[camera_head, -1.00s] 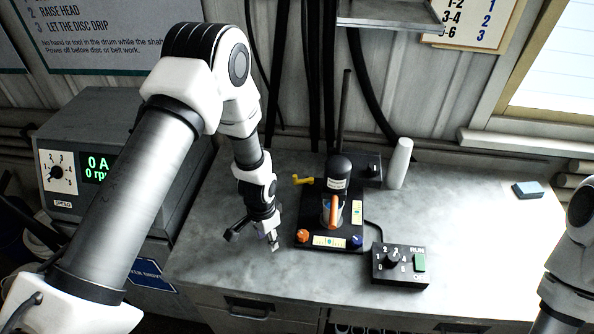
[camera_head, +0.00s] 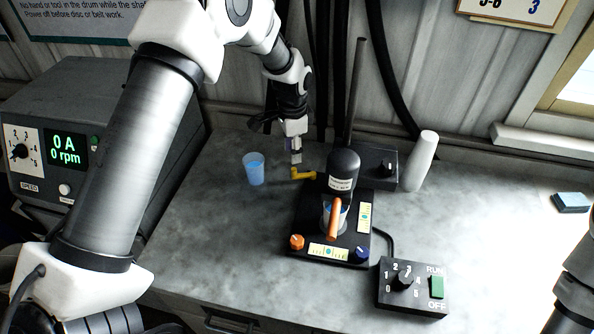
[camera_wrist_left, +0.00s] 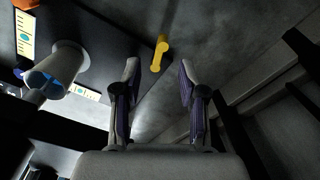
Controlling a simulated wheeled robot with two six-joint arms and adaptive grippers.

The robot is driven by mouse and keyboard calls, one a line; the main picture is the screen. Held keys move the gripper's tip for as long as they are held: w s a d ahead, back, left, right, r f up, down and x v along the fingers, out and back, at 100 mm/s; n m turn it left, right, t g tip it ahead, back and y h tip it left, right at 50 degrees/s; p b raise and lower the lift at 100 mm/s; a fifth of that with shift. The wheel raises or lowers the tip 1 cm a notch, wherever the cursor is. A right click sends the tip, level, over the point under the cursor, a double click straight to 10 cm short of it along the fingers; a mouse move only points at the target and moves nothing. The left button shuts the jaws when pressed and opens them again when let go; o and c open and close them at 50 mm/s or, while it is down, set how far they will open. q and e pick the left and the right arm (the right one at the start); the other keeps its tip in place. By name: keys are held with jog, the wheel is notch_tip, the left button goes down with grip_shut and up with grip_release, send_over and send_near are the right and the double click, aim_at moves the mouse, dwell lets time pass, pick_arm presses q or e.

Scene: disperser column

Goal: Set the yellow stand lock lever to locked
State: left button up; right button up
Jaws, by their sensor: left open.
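The yellow lock lever (camera_head: 303,174) sticks out to the left from the back of the black stand (camera_head: 310,222), beside the dark motor head. My left gripper (camera_head: 295,158) is just behind and above the lever in the head view, pointing down. In the left wrist view the yellow lever (camera_wrist_left: 159,53) lies beyond the open fingers (camera_wrist_left: 158,85), nearer the left finger. Nothing is between the fingers, and I see no clear contact with the lever. Part of my right arm shows at the right edge, but its gripper is out of view.
A blue cup (camera_head: 254,170) stands left of the lever. A control box (camera_head: 412,288) sits front right, a white cylinder (camera_head: 420,162) behind. The right bench is mostly clear.

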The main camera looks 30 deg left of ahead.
aim_at(294, 168)
pick_arm(q)
jog(key=f+p, duration=0.1)
jog(key=f, duration=0.3)
jog(key=f+p, duration=0.1)
jog(key=f, duration=0.2)
jog(key=shift+w+f+p, duration=0.1)
jog(key=shift+w+p, duration=0.2)
jog(key=shift+w, duration=0.05)
jog(key=shift+f, duration=0.4)
jog(key=shift+c, duration=0.9)
grip_shut()
